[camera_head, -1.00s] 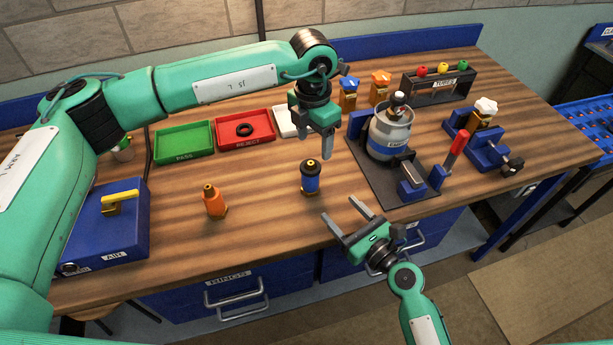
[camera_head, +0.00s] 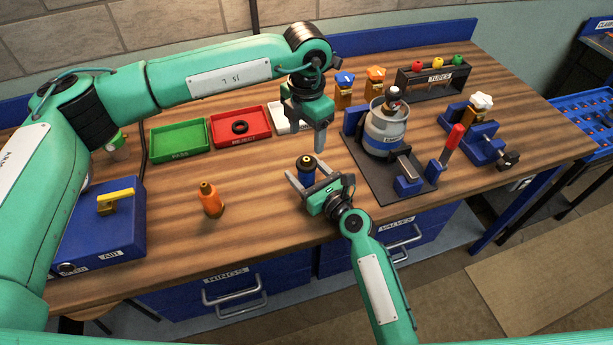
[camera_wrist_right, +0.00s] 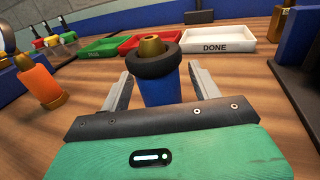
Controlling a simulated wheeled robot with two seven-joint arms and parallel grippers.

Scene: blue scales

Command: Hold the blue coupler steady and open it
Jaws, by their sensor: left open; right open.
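The blue coupler (camera_head: 306,168) stands upright on the wooden bench, with a black collar and a brass tip on top. In the right wrist view the coupler (camera_wrist_right: 161,88) stands between the two open fingers, with a gap on each side. My right gripper (camera_head: 311,183) is open around it, low over the bench; its palm hides the coupler's lower part. My left gripper (camera_head: 313,138) is open, pointing down, above and just behind the coupler, and holds nothing.
An orange coupler (camera_head: 210,199) stands to the left. Behind are a green PASS tray (camera_head: 179,153), a red REJECT tray (camera_head: 222,141) with a black ring, and a white DONE tray (camera_wrist_right: 217,48). A grey cylinder (camera_head: 384,136) on a dark stand is at the right.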

